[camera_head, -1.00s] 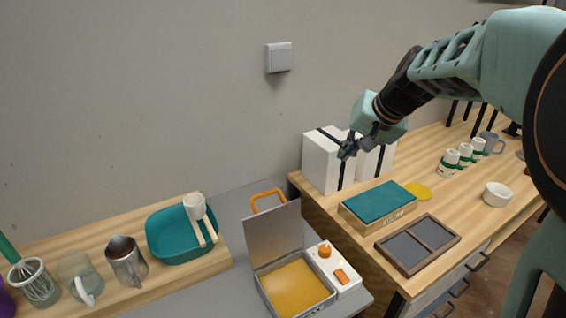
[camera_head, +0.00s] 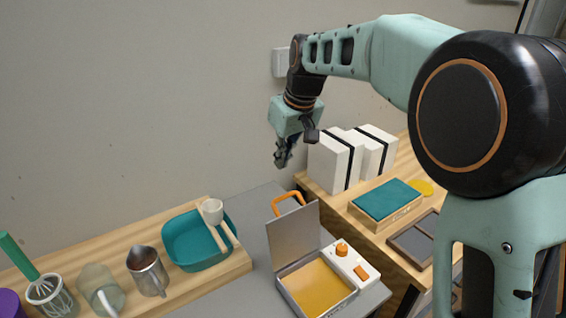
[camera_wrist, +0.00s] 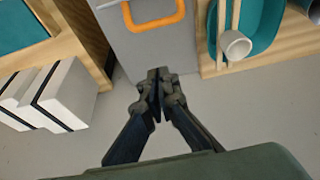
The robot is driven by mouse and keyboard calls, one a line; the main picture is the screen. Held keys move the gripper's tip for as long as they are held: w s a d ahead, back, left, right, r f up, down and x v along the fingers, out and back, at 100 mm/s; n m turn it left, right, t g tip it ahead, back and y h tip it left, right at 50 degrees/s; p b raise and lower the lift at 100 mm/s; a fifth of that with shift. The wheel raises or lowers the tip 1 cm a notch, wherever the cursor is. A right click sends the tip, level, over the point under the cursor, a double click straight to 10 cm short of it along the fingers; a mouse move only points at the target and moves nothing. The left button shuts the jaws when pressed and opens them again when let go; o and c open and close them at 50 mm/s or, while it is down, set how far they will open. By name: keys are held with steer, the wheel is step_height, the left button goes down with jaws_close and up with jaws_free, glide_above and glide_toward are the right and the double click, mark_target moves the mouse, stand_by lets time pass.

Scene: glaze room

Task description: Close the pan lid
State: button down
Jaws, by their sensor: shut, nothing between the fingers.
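The pan (camera_head: 318,287) is square and shallow, with an orange-yellow inside and a white control box (camera_head: 350,262) on its right. Its grey lid (camera_head: 294,238) stands open, tilted up at the back. The lid's orange handle (camera_head: 287,199) sticks out behind it, towards the wall. In the wrist view the handle (camera_wrist: 155,24) is at the top edge, and the pan's inside is out of view. My gripper (camera_head: 282,164) is above and behind the handle, near the wall, apart from the lid. In the wrist view its fingers (camera_wrist: 158,76) are together and empty.
White boxes with black bands (camera_head: 331,165) stand close to the right of my gripper. A teal basin (camera_head: 187,248) holding a white cup lies left of the pan on a wooden board. A teal-topped box (camera_head: 385,199) is on the wooden counter at right.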

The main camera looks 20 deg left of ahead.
steer(key=x, duration=0.8)
steer(key=shift+s+d+r, duration=0.15)
steer(key=shift+s+d, duration=0.55)
steer(key=shift+d, duration=0.1)
steer(key=shift+s+d+r, duration=0.1)
steer(key=shift+s+d, duration=0.6)
steer(key=shift+d, duration=0.1)
steer(key=shift+d+f, duration=0.1)
